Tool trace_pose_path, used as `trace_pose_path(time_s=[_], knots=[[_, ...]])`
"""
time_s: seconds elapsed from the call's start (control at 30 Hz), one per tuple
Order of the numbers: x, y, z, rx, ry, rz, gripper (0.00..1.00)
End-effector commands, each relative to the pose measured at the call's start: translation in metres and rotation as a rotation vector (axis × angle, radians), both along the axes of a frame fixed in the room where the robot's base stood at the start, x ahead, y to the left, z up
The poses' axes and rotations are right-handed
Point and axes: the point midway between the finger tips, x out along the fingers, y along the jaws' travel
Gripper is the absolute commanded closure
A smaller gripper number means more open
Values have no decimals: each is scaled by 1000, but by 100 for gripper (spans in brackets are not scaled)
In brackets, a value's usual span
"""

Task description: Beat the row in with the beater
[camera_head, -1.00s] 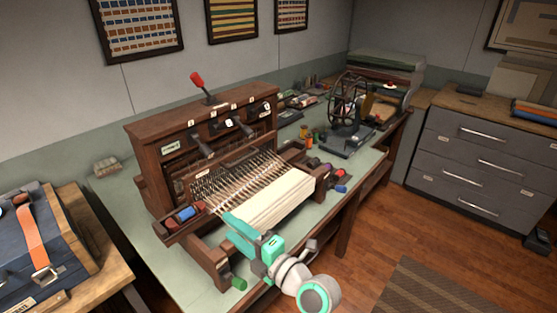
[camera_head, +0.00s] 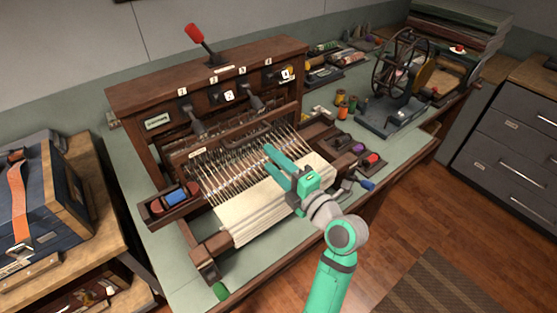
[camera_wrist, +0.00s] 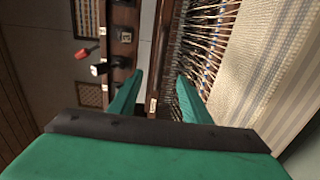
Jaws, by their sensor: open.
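The brown wooden loom (camera_head: 130,98) stands on the bench. Its beater (camera_head: 212,147), a long wooden bar with a raised handle, crosses behind the warp threads (camera_head: 215,178). Pale woven cloth (camera_head: 262,212) lies at the loom's front; it also shows at right in the wrist view (camera_wrist: 262,62). My gripper (camera_head: 267,158) is open and empty above the warp and cloth, on the front side of the beater. In the wrist view a wooden bar (camera_wrist: 165,45), apparently the beater, lines up between my open fingertips (camera_wrist: 160,76). I cannot tell how far it is from them.
Numbered levers (camera_head: 252,101) and a red-knobbed lever (camera_head: 195,35) rise from the loom. Side trays hold a blue and red shuttle (camera_head: 177,196) and coloured spools (camera_head: 372,159). A spinning wheel (camera_head: 400,70) stands at the right.

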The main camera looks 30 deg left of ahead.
Motion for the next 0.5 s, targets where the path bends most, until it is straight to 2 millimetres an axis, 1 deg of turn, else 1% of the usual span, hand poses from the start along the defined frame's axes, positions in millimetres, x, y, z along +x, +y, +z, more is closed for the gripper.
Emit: trace_pose_path(time_s=[0.5], knots=[[19,50,0,0,-1,4,56]])
